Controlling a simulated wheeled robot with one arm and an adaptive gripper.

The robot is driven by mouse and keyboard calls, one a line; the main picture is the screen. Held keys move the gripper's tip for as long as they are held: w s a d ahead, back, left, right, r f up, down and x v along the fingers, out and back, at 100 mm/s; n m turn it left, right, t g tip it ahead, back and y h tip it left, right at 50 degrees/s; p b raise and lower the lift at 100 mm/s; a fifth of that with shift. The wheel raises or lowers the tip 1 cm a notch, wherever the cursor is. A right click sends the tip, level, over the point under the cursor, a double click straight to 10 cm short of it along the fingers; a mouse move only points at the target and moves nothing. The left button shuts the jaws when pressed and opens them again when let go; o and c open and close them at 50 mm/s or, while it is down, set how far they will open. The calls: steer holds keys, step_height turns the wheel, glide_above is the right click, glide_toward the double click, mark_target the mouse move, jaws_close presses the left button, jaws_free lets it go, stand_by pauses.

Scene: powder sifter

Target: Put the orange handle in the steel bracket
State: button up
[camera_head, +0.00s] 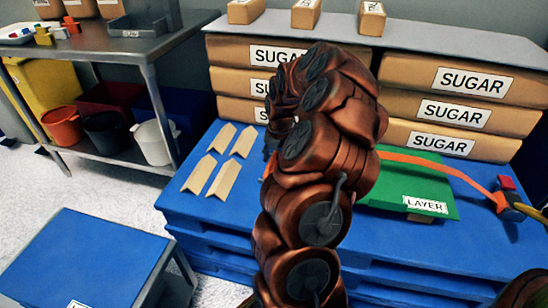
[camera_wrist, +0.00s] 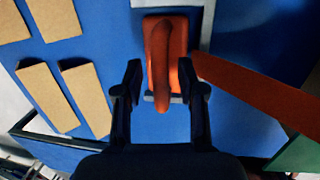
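The orange handle (camera_wrist: 158,62) shows in the wrist view, on or just above the blue surface. It has a raised curved grip on a flat orange base. My gripper (camera_wrist: 160,90) is open, with one black fingertip on each side of the handle's lower end. Blue gaps show between the fingers and the handle. A pale grey strip (camera_wrist: 208,22) lies beside and behind the handle; I cannot tell whether it is the steel bracket. In the head view my arm hides the gripper and most of the handle area.
Tan corner pieces (camera_head: 225,178) lie left of my arm. Sugar sacks (camera_head: 455,112) are stacked behind. A steel table (camera_head: 105,43) stands at the back left.

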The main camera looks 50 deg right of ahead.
step_height(320, 180, up, 12)
steer(key=s+p, duration=0.2)
steer(key=p, duration=0.2)
steer(key=s+a+r+m+g, duration=0.1)
steer(key=a+m, duration=0.2)
steer(key=a, duration=0.5)
steer(key=s+a+r+m+y, duration=0.1)
steer(key=a+r+m, duration=0.1)
steer(key=a, duration=0.7)
steer(key=s+a+r+m+g, duration=0.1)
steer(key=s+a+m, duration=0.15)
steer(key=a, duration=0.55)
steer(key=s+a+m+g, duration=0.1)
steer(key=s+a+m, duration=0.3)
steer(key=s+m, duration=0.1)
steer(key=s+a+f+m+g, duration=0.1)
steer(key=s+a+m, duration=0.3)
steer(key=s, duration=0.4)
steer(key=s+a+m+g, duration=0.1)
steer(key=s+a+m, duration=0.3)
steer(key=s+m, duration=0.2)
steer(key=shift+s+a+f+m+g+h, duration=0.3)
steer(key=shift+s+f+m+g, duration=0.1)
steer(key=shift+s, duration=0.35)
